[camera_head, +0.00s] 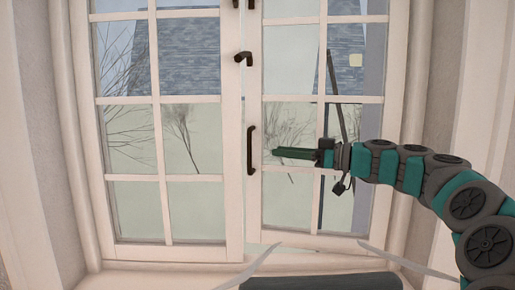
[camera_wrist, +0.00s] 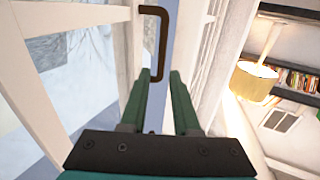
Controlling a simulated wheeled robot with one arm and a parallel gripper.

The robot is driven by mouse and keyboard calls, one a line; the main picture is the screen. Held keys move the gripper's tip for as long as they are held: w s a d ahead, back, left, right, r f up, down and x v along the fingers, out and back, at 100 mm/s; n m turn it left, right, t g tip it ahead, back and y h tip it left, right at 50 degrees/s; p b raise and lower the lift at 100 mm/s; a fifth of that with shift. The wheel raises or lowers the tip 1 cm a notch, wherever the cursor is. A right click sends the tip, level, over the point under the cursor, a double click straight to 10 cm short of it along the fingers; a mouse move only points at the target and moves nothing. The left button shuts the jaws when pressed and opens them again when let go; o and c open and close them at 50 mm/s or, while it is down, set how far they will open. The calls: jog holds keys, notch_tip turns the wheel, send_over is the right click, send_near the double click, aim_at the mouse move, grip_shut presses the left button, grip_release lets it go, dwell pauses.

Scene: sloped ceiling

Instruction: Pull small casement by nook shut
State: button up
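The window has two white-framed casements with glass panes. The right casement (camera_head: 253,205) stands slightly ajar, with a narrow gap between it and the left casement (camera_head: 235,190) and an uneven bottom edge. A dark upright pull handle (camera_head: 251,150) is on the right casement's inner stile. My gripper (camera_head: 275,153) reaches in from the right, fingers pointing left, just right of the handle. In the wrist view, the two green fingers (camera_wrist: 160,74) are apart, and the handle (camera_wrist: 164,45) lies just ahead of their tips. I cannot tell whether they touch it.
A dark latch lever (camera_head: 244,58) sits higher on the middle stile. The sill (camera_head: 150,280) runs below the window. The wrist view also shows a lit yellow lamp shade (camera_wrist: 253,80) and bookshelves (camera_wrist: 295,78) in the room, well away from the fingers.

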aim_at(258, 149)
jog(key=p+x, duration=0.1)
jog(key=x, duration=0.6)
jog(key=shift+a, duration=0.3)
grip_shut()
dwell(1.2)
